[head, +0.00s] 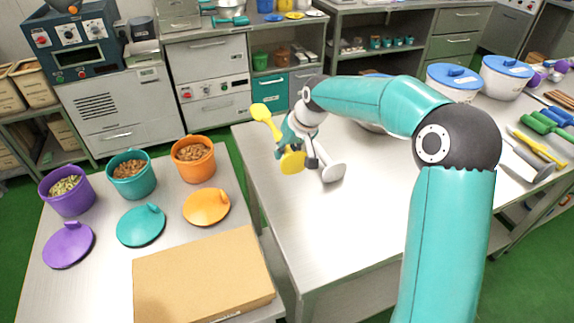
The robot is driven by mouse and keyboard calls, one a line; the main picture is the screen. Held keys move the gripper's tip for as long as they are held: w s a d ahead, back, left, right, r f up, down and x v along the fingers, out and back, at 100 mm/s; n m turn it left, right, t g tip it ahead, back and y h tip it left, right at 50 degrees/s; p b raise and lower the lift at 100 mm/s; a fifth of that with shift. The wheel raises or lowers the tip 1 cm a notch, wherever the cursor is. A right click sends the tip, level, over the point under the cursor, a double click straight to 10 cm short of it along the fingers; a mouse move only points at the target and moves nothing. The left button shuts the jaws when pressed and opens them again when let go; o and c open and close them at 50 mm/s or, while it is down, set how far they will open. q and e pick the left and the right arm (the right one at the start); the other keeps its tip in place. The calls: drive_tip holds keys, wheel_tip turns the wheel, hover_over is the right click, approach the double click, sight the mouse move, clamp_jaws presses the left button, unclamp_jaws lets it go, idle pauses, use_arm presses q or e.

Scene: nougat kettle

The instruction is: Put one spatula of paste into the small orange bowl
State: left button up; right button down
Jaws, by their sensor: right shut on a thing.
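My right gripper (300,150) hangs over the left part of the steel table and is shut on a yellow tool (262,112), which looks like a spatula. One yellow end points up and left, and a yellow part shows below by the fingers. A pale grey flat piece (332,172) shows beside it; I cannot tell whether it belongs to the tool or the gripper. No paste can be made out. I cannot pick out a small orange bowl for certain. A pot is partly hidden behind my right arm. My left gripper is not in view.
On the left table stand purple (72,203), teal (138,187) and orange (194,174) tubs of nut-like pieces, lids (206,207) and a cardboard box (195,277). White pots with blue lids (453,84) and several tools (541,148) are at right. The table's middle is clear.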

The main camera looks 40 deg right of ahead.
wheel_tip(320, 180, up, 18)
drive_tip(key=p, duration=0.5)
drive_tip(key=shift+f+p, duration=0.15)
drive_tip(key=shift+p, duration=0.25)
